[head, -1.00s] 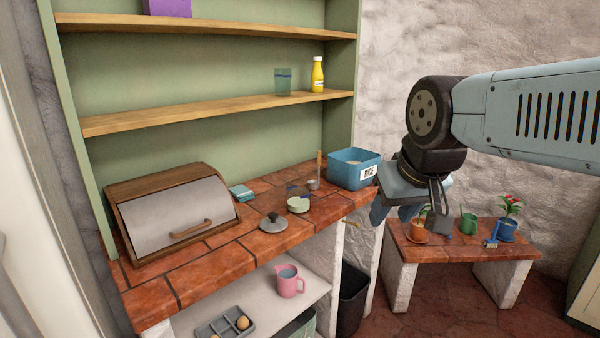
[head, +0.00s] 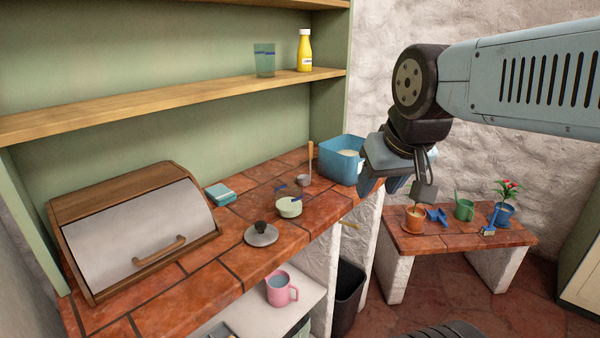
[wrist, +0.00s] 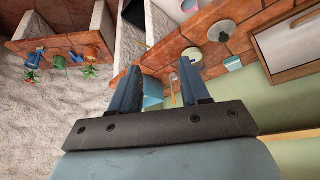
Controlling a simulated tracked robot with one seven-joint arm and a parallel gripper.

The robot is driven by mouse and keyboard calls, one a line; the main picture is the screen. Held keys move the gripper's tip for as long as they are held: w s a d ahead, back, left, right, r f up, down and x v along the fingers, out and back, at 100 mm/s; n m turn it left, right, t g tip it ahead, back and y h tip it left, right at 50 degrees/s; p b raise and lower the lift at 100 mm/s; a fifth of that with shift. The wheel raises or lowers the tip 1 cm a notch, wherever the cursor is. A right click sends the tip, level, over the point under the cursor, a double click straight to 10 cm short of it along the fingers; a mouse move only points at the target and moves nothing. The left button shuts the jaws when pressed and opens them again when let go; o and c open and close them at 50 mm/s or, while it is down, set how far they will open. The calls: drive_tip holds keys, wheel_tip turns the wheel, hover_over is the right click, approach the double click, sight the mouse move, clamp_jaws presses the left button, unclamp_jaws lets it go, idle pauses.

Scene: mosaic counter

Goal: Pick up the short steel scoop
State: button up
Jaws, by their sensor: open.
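A small steel scoop (head: 304,180) with an upright wooden handle stands on the tiled counter in the head view, just left of the blue rice bin (head: 345,166). My gripper (head: 381,186) hangs at the counter's right end, in front of the bin's right part, to the right of the scoop and apart from it. Its two blue fingers are spread and empty. In the wrist view the open fingers (wrist: 160,80) show with a thin wooden handle (wrist: 172,92) visible between them, probably the scoop's. The scoop's bowl is hard to make out there.
Left of the scoop stand a pale green bowl (head: 289,207), a grey lid (head: 261,234), a teal block (head: 220,195) and a bread box (head: 140,235). A shelf (head: 180,102) overhangs behind. A low bench (head: 465,240) with pots stands at right; a dark bin (head: 348,290) is below.

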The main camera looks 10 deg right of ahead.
drive_tip(key=w+d+f+t, duration=0.1)
drive_tip(key=w+f+t, duration=0.2)
drive_tip(key=w, duration=0.9)
drive_tip(key=w+d+f+t, duration=0.2)
drive_tip(key=w+f+t, duration=0.1)
drive_tip(key=w, duration=0.9)
drive_tip(key=n+t+y, duration=0.1)
drive_tip(key=t+y, duration=0.1)
drive_tip(key=t, duration=0.4)
approach(311, 157)
drive_tip(key=w, duration=0.7)
drive_tip(key=w+a, duration=0.1)
drive_tip(key=w, duration=0.3)
drive_tip(key=shift+a+f, duration=0.1)
drive_tip(key=shift+f, duration=0.1)
clamp_jaws()
